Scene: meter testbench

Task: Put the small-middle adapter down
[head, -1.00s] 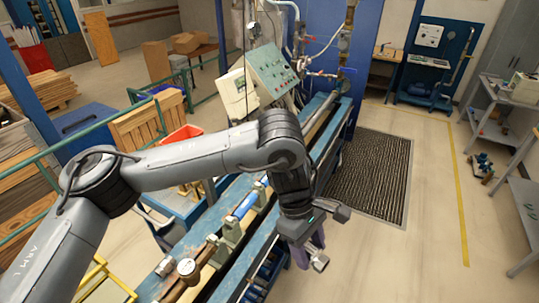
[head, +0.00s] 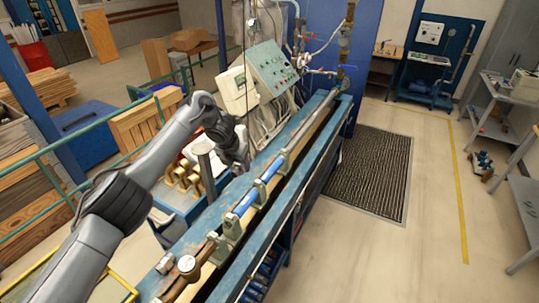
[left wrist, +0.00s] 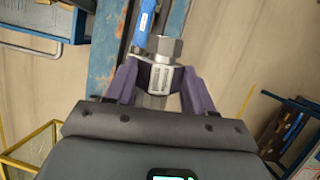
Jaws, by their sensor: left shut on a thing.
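The small-middle adapter (left wrist: 166,49) is a grey metal fitting with a hex end. It sits between the two purple fingers of my left gripper (left wrist: 160,82) in the left wrist view. The fingers are shut on its body, and its lower end is partly hidden by the gripper. In the head view my left gripper (head: 241,167) is above the left side of the blue bench (head: 190,236), beside the tray of brass parts. The adapter cannot be made out there. My right gripper is not in view.
A blue-sleeved pipe (head: 244,203) lies in green clamps along the bench. A control panel (head: 272,75) stands behind.

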